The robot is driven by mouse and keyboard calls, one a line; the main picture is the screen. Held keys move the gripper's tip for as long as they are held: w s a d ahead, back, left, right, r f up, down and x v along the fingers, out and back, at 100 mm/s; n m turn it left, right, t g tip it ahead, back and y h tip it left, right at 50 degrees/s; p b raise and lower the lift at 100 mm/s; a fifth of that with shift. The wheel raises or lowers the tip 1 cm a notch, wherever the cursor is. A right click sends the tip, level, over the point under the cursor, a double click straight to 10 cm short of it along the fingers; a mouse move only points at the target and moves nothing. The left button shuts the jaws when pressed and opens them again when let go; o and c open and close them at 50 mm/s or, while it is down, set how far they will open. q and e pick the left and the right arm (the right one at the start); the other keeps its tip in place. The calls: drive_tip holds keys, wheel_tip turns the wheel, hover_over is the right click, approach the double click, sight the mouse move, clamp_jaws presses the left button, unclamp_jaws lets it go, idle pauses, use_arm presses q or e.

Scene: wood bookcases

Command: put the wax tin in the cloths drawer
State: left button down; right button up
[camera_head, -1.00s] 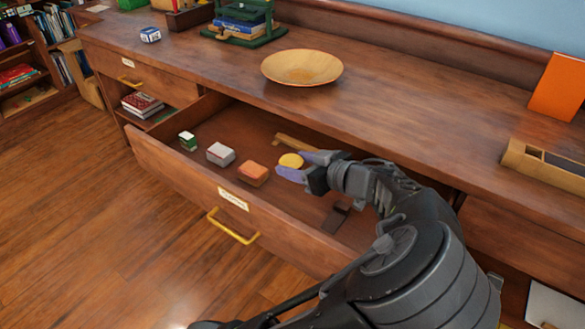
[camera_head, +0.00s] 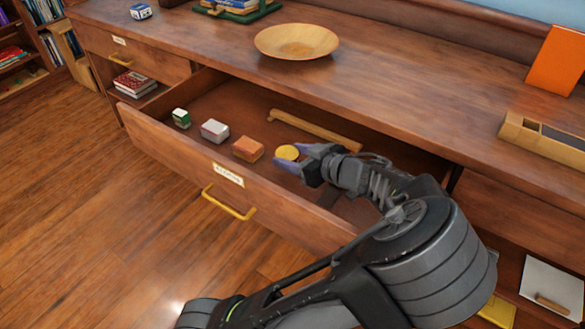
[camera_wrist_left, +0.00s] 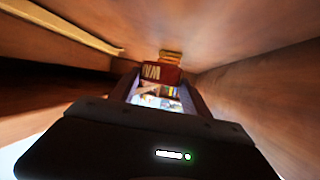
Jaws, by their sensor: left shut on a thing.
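The wax tin (camera_head: 286,152), small and round with a yellow top, is between the purple fingertips of my left gripper (camera_head: 288,159). The gripper is shut on it, inside the open drawer (camera_head: 280,205). In the left wrist view the tin (camera_wrist_left: 161,73) shows a red side with white letters, partly hidden by the gripper. Whether it touches the drawer floor I cannot tell. The drawer's front has a brass handle (camera_head: 229,203) and a label (camera_head: 228,174) too small to read. My right gripper is not in view.
An orange box (camera_head: 247,149), a white box (camera_head: 214,131) and a green-and-white box (camera_head: 181,118) stand in a row left of the tin. A wooden bar (camera_head: 315,130) lies behind it. A wooden bowl (camera_head: 296,42) sits on the top above. Drawer walls surround my gripper closely.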

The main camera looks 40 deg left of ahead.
sight(295, 178)
use_arm(q)
wheel_tip(295, 178, down, 4)
drive_tip(key=shift+f+b, duration=0.25)
drive_tip(key=shift+b, duration=0.15)
drive_tip(key=c, duration=0.5)
unclamp_jaws()
drive_tip(key=shift+d+r, duration=0.1)
drive_tip(key=shift+d+r, duration=0.15)
drive_tip(key=shift+d, duration=0.1)
drive_tip(key=p+v, duration=0.1)
drive_tip(key=v, duration=1)
drive_tip(key=shift+d+p, duration=0.15)
drive_tip(key=shift+p, duration=0.2)
